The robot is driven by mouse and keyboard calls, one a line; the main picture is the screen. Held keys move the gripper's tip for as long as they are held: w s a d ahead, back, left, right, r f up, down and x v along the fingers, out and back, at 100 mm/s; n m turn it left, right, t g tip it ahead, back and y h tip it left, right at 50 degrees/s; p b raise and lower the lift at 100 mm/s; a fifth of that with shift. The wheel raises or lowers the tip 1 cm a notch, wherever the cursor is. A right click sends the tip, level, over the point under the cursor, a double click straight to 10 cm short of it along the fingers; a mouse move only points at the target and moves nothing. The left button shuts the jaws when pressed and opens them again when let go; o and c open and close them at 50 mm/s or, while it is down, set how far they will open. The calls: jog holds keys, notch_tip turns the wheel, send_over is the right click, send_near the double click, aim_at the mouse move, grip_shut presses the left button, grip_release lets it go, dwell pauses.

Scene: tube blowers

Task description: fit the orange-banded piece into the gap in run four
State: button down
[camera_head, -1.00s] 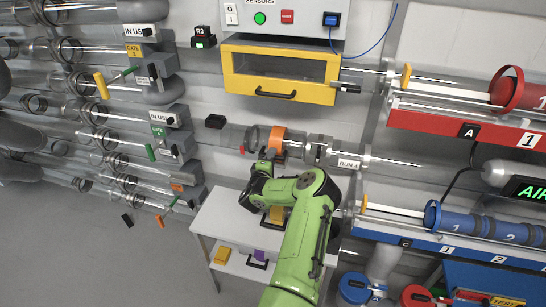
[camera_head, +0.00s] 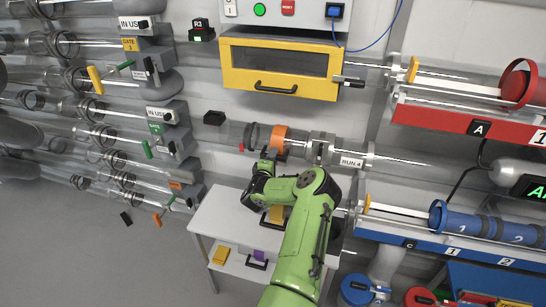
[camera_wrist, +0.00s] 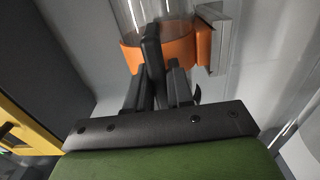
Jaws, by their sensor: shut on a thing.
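The orange-banded piece (camera_head: 279,138) is a clear tube section with an orange band, level with the run at the RUN 4 label (camera_head: 351,162). In the wrist view its orange band (camera_wrist: 132,57) wraps the clear tube, with an orange block and a grey plate at its right. My gripper (camera_head: 268,156) is shut on the piece from below, and its dark fingers (camera_wrist: 152,55) cover part of the band. A clear tube with dark rings lies left of the band and a grey-ringed coupling (camera_head: 320,146) lies right of it. I cannot tell whether the ends touch.
A yellow-framed drawer (camera_head: 280,70) is above the run. A white table (camera_head: 222,213) with yellow and purple items stands below. Red (camera_head: 440,117) and blue (camera_head: 430,236) racks are at the right. Several clear tube runs fill the left wall.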

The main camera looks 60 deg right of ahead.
jog(key=shift+f, duration=0.3)
jog(key=c, duration=0.9)
grip_release()
jog(key=shift+f, duration=0.1)
jog(key=shift+a, duration=0.1)
jog(key=s+a+p, duration=0.1)
jog(key=a+p, duration=0.9)
jog(key=s+a+p, duration=0.1)
jog(key=a+p, duration=0.4)
jog(key=p, duration=0.1)
jog(key=shift+s+a, duration=0.2)
jog(key=shift+s, duration=0.1)
